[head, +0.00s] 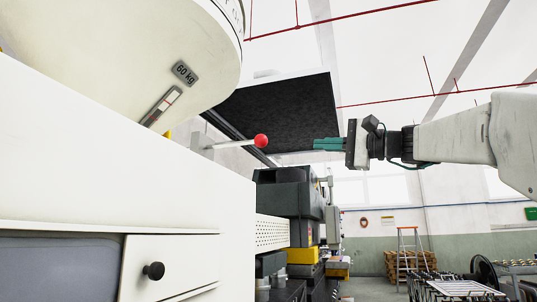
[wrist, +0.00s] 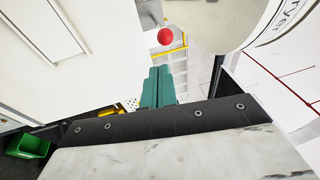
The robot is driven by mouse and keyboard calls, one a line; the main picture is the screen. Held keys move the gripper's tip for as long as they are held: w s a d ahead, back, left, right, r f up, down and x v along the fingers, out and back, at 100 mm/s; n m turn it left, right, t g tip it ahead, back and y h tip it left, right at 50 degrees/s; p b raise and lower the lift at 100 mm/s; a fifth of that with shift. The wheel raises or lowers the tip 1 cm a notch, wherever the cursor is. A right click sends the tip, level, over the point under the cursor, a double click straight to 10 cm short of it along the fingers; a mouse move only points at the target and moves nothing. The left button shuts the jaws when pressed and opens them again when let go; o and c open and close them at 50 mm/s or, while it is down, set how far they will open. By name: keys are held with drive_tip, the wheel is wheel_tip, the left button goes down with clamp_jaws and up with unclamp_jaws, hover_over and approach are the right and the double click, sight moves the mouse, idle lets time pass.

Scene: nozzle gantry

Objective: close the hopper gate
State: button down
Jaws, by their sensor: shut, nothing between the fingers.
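The hopper gate's lever is a thin pale rod (head: 228,145) ending in a red ball knob (head: 261,140). It sticks out to the right from under the cream hopper (head: 130,50) in the head view. My gripper (head: 316,144) is shut and empty, with its teal fingers pointing left at about the knob's height. A gap shows between the fingertips and the knob. In the wrist view the red knob (wrist: 165,36) appears just beyond the teal fingertips (wrist: 159,70). The gate plate itself is not clearly seen.
A white machine cabinet (head: 120,170) with a black-knobbed door fills the left side below the hopper. A dark machine (head: 290,200) stands beyond it. A dark flat panel (head: 280,110) is behind the lever. In the wrist view a green bin (wrist: 27,146) lies at lower left.

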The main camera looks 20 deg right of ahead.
drive_tip(key=x, duration=1.4)
drive_tip(key=shift+d+r, duration=0.15)
drive_tip(key=shift+r, duration=0.25)
